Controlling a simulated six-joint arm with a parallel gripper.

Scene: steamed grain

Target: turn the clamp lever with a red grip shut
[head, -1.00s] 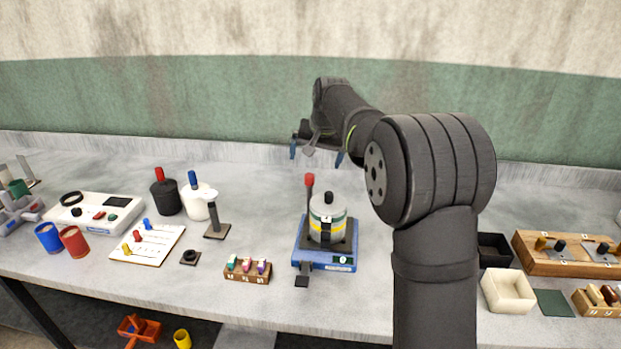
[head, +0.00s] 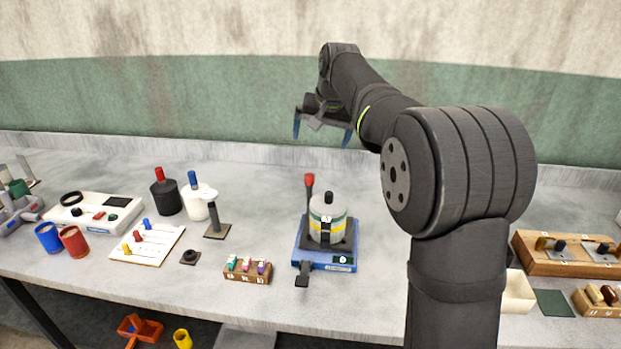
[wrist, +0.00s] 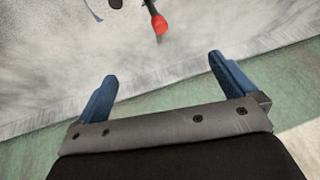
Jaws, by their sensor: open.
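The clamp lever (head: 309,190) stands upright at the back left of a blue-based device (head: 326,266), its red grip (head: 309,180) on top.
Left of the device stand a dark post on a square base (head: 215,222), a wooden block with coloured pieces (head: 247,270), and black (head: 166,197) and white (head: 197,203) bottles. A wooden rack (head: 565,253) lies to the right. The wall is close behind my gripper.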

